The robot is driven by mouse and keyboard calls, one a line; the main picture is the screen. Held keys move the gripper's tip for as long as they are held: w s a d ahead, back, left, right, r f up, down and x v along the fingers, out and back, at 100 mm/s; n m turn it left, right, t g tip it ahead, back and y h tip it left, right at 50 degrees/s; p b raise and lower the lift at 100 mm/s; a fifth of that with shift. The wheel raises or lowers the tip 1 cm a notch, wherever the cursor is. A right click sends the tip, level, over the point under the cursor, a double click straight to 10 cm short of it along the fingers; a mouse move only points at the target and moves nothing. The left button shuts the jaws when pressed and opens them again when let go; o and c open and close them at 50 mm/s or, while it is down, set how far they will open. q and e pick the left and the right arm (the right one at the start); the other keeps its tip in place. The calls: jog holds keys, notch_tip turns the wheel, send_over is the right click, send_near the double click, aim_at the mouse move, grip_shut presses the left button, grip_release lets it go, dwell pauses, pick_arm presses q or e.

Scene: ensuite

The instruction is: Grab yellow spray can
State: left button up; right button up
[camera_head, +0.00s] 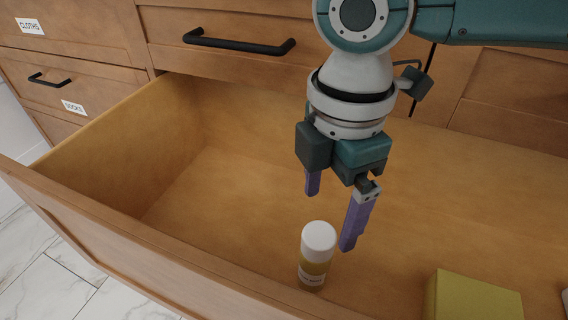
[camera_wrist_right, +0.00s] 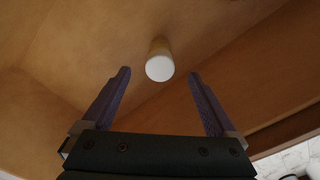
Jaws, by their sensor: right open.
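The yellow spray can (camera_head: 314,268) with a white cap stands upright in the open drawer (camera_head: 235,185), near its front wall. In the right wrist view the can (camera_wrist_right: 160,62) shows cap-first, between and beyond the two fingertips. My right gripper (camera_head: 330,215) is open and empty, with purple fingers pointing down into the drawer. It is above and behind the can, apart from it. In the right wrist view the gripper (camera_wrist_right: 158,75) has its fingers spread wide. My left gripper is not in view.
A yellow-green box (camera_head: 473,298) lies in the drawer to the right of the can. The drawer's front wall (camera_head: 150,245) runs close by the can. Closed drawers with black handles (camera_head: 240,43) stand behind. The drawer's left part is empty.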

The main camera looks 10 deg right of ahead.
aim_at(325, 232)
notch_tip(325, 232, down, 4)
jog(key=shift+s+f+b, duration=0.1)
jog(key=shift+b, duration=0.9)
notch_tip(325, 232, down, 5)
jog(key=b, duration=0.3)
jog(key=shift+a+b, duration=0.15)
jog(key=shift+b, duration=0.15)
jog(key=c, duration=0.3)
grip_shut()
